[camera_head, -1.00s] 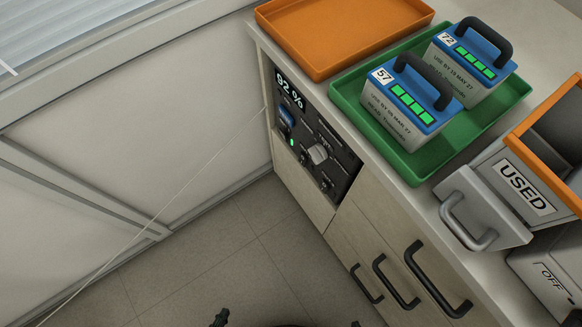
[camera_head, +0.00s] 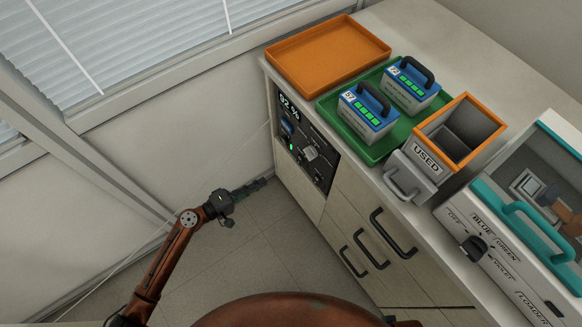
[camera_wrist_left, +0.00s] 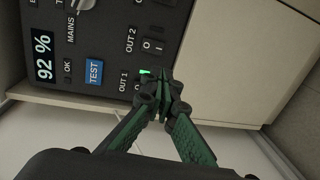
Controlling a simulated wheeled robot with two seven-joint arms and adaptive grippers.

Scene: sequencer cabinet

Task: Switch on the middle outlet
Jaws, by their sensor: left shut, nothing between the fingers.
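The black outlet panel (camera_head: 308,150) is on the cabinet front, with a 92 % display, a blue TEST button, a grey MAINS knob and a lit green light. In the left wrist view, the panel (camera_wrist_left: 107,60) shows the OUT 1 and OUT 2 labels. The OUT 2 rocker (camera_wrist_left: 152,45), marked with I and O, is in clear sight. The OUT 1 switch beside the green light is partly hidden by my fingers. My left gripper (camera_head: 255,186) is shut and empty, to the left of the panel and lower in the picture. Its fingertips (camera_wrist_left: 168,78) overlap the panel's edge in the wrist view.
On the counter are an orange tray (camera_head: 283,83), a green tray (camera_head: 337,128) with two batteries, a USED bin (camera_head: 427,155) and a teal-handled machine (camera_head: 500,232). Black drawer handles (camera_head: 392,233) stick out below. The floor (camera_head: 215,265) before the cabinet looks clear.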

